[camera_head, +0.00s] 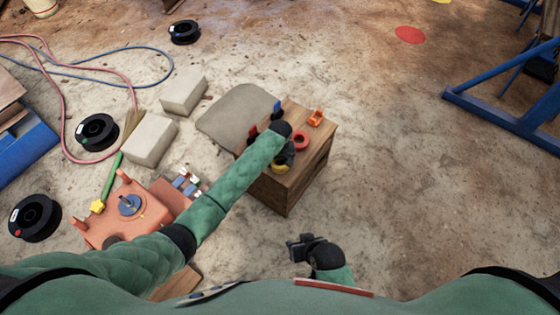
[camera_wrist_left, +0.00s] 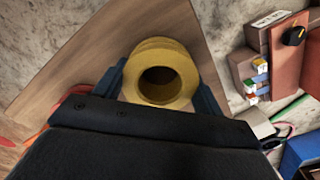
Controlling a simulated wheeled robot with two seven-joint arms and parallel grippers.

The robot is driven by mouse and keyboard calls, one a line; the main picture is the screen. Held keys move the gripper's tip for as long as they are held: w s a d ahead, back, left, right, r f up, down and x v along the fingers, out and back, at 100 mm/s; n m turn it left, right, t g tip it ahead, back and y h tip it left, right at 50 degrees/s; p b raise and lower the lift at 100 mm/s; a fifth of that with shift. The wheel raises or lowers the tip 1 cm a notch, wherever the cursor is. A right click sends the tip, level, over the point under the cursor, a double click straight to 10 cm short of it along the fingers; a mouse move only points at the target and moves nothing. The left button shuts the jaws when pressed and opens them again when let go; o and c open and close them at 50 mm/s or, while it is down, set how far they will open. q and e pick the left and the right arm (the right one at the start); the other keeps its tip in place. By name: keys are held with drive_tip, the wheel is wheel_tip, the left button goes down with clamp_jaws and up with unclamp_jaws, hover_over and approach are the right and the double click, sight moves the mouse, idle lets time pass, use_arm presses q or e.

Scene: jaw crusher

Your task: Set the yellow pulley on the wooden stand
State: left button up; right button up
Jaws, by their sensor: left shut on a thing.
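The yellow pulley (camera_head: 281,167) is over the top of the wooden stand (camera_head: 302,178), near its left front edge in the head view. The left wrist view shows the pulley (camera_wrist_left: 160,54) with its round bore facing the camera. My left gripper (camera_wrist_left: 162,84) is shut on it, with a dark blue finger on each side. In the head view my left gripper (camera_head: 284,152) is partly hidden by its own wrist. I cannot tell whether the pulley touches the wood. My right gripper (camera_head: 297,248) is empty, low in front of the stand; its finger gap is unclear.
A red ring (camera_head: 301,140) and an orange part (camera_head: 316,117) sit on the stand, with blue and red parts (camera_head: 253,133) at its left edge. An orange machine (camera_head: 128,210) stands at the left. Pale blocks (camera_head: 150,142) lie beyond it. The floor right of the stand is clear.

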use_arm(q)
drive_tip(key=o, duration=1.5)
drive_tip(key=shift+f, duration=0.1)
use_arm(e)
drive_tip(key=shift+r, duration=0.1)
drive_tip(key=shift+w, duration=0.1)
use_arm(q)
wheel_tip(320, 180, up, 12)
drive_tip(key=shift+r, duration=0.15)
use_arm(e)
drive_tip(key=shift+s+r, duration=0.2)
drive_tip(key=shift+r, duration=0.6)
drive_tip(key=shift+w+d, duration=0.1)
drive_tip(key=shift+w, duration=0.1)
use_arm(q)
drive_tip(key=shift+m, duration=0.3)
